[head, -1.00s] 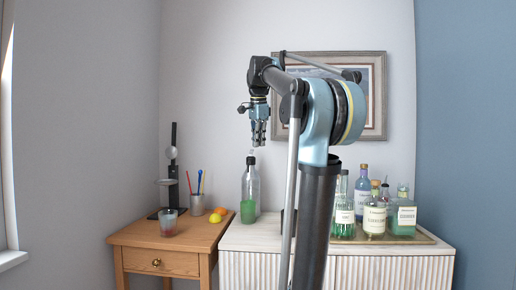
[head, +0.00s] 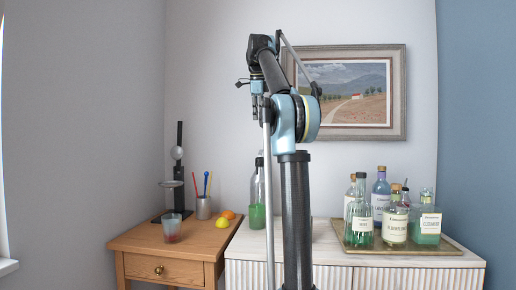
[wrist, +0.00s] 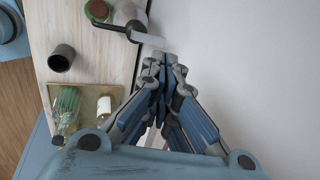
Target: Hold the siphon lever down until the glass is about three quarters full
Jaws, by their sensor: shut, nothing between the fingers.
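The siphon (head: 257,214) is a clear bottle with green liquid and a dark top. It stands upright at the left end of the white cabinet, its right side partly hidden by my arm. The glass (head: 172,229) stands on the wooden side table, with a little red at its bottom. My gripper (head: 256,108) is above the siphon, fingers pointing down, apart from it. In the wrist view my gripper (wrist: 163,62) is shut and empty. A pale, flat lever-like part (wrist: 150,42) lies just beyond the fingertips, by the siphon top; contact cannot be told.
A tray (head: 440,247) of several bottles stands on the cabinet's right. A cup with stirrers (head: 204,209), a lemon (head: 222,222), an orange (head: 228,214) and a dark stand (head: 179,175) are on the wooden table. A dark cup (wrist: 62,58) shows in the wrist view.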

